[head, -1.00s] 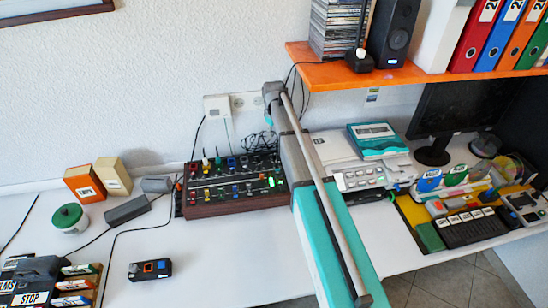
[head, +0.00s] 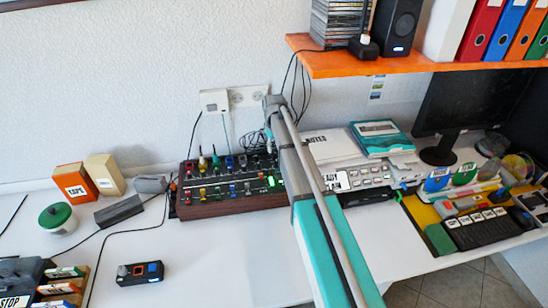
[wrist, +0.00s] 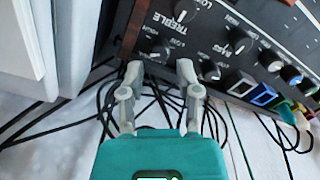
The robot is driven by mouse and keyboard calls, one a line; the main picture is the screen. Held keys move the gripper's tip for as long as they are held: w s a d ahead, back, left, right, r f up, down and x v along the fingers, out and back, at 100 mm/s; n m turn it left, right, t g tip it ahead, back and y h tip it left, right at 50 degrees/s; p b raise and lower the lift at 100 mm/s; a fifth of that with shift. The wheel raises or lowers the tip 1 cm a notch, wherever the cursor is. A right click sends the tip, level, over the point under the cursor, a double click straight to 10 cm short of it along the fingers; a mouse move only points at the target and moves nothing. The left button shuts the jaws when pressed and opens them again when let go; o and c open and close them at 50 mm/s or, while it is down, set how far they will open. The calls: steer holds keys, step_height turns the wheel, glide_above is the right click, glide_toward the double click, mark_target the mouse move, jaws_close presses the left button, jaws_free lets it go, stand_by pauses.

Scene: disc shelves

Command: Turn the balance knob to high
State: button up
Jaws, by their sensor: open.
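A black control panel (wrist: 220,42) with several round knobs fills the upper right of the wrist view. I can read TREBLE and BASS; the smaller labels are too blurred to tell which knob is the balance knob. My gripper (wrist: 159,67) is open and empty, with its two grey fingertips apart at the panel's lower left edge. A small dark knob (wrist: 160,53) shows between and just beyond the fingertips; I cannot tell whether they touch it. In the head view, a wood-sided mixer (head: 232,207) stands against the wall, partly hidden by my arm.
Black cables (wrist: 75,110) lie on the white surface under my gripper. An orange shelf (head: 400,67) hangs above at the right. A printer-like device (head: 365,172) stands right of my arm.

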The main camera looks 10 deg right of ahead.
mark_target(274, 153)
steer(key=shift+f+b, duration=1.35)
steer(key=shift+f, duration=0.35)
jaws_close()
